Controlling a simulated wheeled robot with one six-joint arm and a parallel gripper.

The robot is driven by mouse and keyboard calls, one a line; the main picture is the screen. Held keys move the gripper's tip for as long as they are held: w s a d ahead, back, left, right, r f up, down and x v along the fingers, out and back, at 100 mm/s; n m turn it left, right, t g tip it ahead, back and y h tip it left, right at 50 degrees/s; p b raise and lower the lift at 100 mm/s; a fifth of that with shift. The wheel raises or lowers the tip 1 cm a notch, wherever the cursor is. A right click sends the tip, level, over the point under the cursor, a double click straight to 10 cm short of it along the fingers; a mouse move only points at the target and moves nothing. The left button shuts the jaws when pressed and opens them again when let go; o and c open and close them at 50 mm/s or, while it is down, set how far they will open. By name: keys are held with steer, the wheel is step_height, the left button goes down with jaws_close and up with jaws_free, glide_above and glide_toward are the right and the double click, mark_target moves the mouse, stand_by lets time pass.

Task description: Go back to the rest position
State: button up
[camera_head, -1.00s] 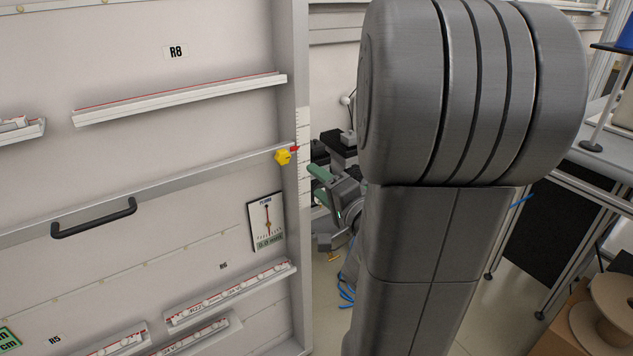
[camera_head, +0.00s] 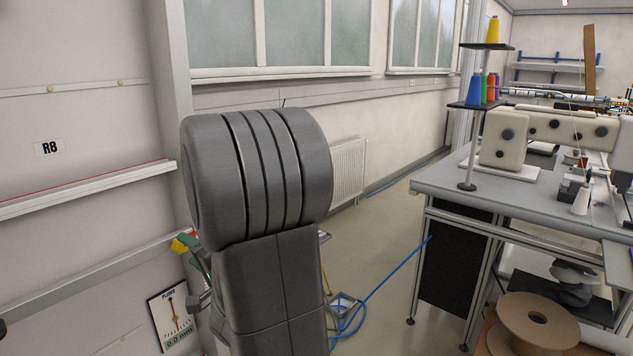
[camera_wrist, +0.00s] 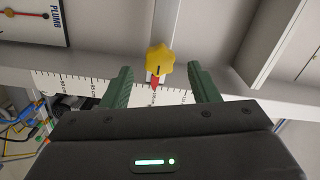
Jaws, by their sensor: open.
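My gripper (camera_wrist: 159,70) is open, with its two green fingers apart and nothing held between them. In the wrist view a yellow knob (camera_wrist: 160,60) with a red pointer appears between the fingertips; contact cannot be told. In the head view the knob (camera_head: 186,242) shows at the board's right edge, with a green finger close to it. My large grey arm link hides most of the gripper there. A white ruled scale (camera_wrist: 110,90) runs beneath the knob in the wrist view.
The board (camera_head: 80,110) stands at left, with a ledge (camera_head: 90,188) and a plumb gauge (camera_head: 172,312). A workbench (camera_head: 470,190) with a sewing machine (camera_head: 545,130) stands at right. A blue cable (camera_head: 385,280) crosses the floor; open floor (camera_head: 385,225) lies between.

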mark_target(183, 246)
steer(key=shift+x, duration=1.7)
